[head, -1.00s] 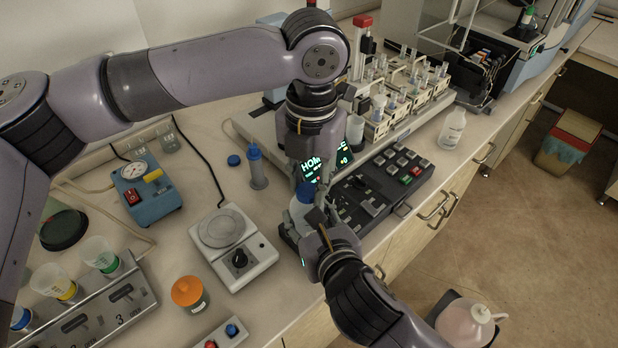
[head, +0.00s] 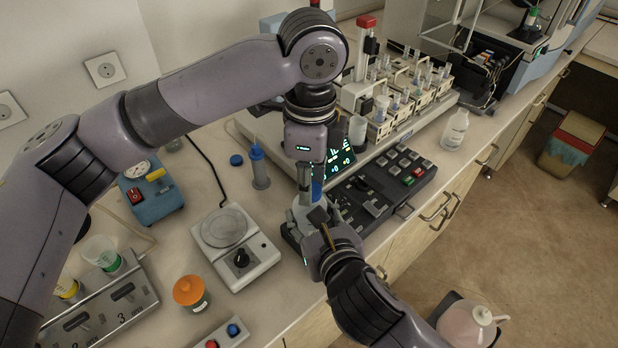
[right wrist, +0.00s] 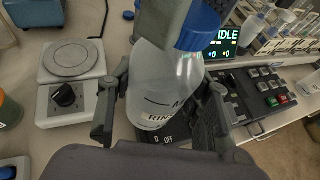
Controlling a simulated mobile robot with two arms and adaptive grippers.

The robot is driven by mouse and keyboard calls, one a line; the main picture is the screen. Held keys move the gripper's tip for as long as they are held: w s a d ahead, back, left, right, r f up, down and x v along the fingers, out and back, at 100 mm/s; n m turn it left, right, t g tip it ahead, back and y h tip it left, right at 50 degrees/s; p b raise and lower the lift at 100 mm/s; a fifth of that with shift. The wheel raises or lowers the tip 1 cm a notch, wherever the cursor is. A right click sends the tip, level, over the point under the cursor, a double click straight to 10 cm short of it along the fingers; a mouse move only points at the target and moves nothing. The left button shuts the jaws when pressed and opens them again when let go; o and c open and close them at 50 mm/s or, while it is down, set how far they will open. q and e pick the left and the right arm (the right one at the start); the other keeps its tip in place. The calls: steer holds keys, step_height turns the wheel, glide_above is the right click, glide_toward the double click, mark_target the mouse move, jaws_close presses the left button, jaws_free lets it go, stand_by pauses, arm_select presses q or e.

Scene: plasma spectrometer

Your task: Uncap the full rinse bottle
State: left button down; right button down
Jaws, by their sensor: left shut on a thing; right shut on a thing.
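The rinse bottle (head: 301,213) is a translucent white bottle with a blue cap (head: 317,190), upright at the bench's front. In the right wrist view the bottle (right wrist: 165,88) shows part of a "RINSE" label and clear liquid, and the cap (right wrist: 200,28) sits on its top. My right gripper (right wrist: 162,112) is shut around the bottle's body, one finger on each side. My left gripper (head: 310,180) points down from above and is shut on the cap, hiding part of it.
A white hotplate (head: 236,246) and an orange-capped jar (head: 190,292) stand to the left. A black keypad panel (head: 385,185) lies close on the right.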

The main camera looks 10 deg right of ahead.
arm_select(q)
steer(key=n, duration=0.6)
steer(key=shift+d+r, duration=0.1)
arm_select(e)
steer(key=shift+s+a, duration=0.2)
steer(key=shift+a, duration=0.2)
arm_select(q)
steer(key=n, duration=0.5)
steer(key=shift+n, duration=0.3)
steer(key=n, duration=0.5)
steer(key=shift+a, duration=0.2)
steer(key=n, duration=0.5)
steer(key=shift+s+n, duration=0.15)
steer(key=shift+n, duration=0.25)
arm_select(e)
steer(key=shift+d, duration=0.15)
arm_select(q)
steer(key=shift+r, duration=0.2)
arm_select(e)
steer(key=shift+w+d, duration=0.1)
arm_select(q)
steer(key=shift+s+r, duration=0.1)
steer(key=shift+r, duration=0.8)
steer(key=shift+d, duration=0.1)
